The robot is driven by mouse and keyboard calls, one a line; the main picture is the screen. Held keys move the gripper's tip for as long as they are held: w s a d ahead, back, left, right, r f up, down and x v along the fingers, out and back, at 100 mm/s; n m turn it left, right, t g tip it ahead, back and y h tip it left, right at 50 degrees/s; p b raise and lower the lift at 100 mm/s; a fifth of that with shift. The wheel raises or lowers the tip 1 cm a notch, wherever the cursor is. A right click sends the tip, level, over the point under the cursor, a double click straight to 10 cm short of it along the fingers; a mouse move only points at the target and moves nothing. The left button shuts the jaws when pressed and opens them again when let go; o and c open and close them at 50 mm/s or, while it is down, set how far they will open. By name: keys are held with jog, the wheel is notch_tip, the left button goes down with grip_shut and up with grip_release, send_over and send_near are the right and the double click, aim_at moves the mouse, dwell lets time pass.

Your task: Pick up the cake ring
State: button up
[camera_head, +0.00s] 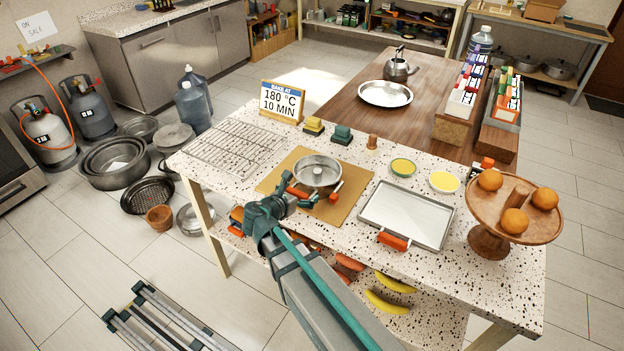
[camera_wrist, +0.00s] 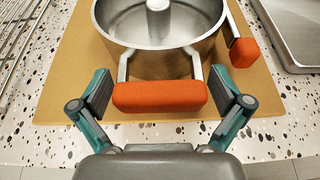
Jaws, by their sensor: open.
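The cake ring (camera_head: 318,172) is a round silver metal pan with a central tube. It stands upright on a tan board on the speckled table. In the wrist view the cake ring (camera_wrist: 160,25) is at the top, with its orange-red handle (camera_wrist: 159,97) facing me and a second orange handle (camera_wrist: 244,52) at the right. My gripper (camera_wrist: 166,98) is open, with one finger on each side of the near handle and a gap to both. In the head view my gripper (camera_head: 292,195) reaches the near side of the pan.
The tan board (camera_head: 272,186) lies under the pan. A wire rack (camera_head: 235,148) is to the left, and a baking tray (camera_head: 407,215) with an orange handle to the right. A stand with oranges (camera_head: 489,244) is at the right end. A sign (camera_head: 281,101) stands behind.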

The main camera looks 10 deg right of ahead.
jog(key=shift+w+d+f, duration=0.25)
jog(key=shift+w+d, duration=0.1)
jog(key=shift+w, duration=0.05)
jog(key=c, duration=1.1)
jog(key=shift+r, duration=0.2)
jog(key=shift+r+b, duration=0.6)
jog(key=shift+r, duration=0.5)
jog(key=s+r, duration=0.2)
jog(key=r, duration=0.1)
jog(key=s+r+b, duration=0.1)
jog(key=s+r, duration=0.1)
jog(key=shift+s+r, duration=0.4)
jog(key=s+b, duration=0.1)
jog(key=b, duration=0.1)
jog(key=s+r+b, duration=0.1)
jog(key=b, duration=0.1)
jog(key=shift+s+a, duration=0.15)
jog(key=shift+s, duration=0.2)
jog(key=shift+w+b, duration=0.1)
jog(key=shift+b, duration=1.05)
jog(key=b, duration=0.3)
jog(key=shift+a, duration=0.15)
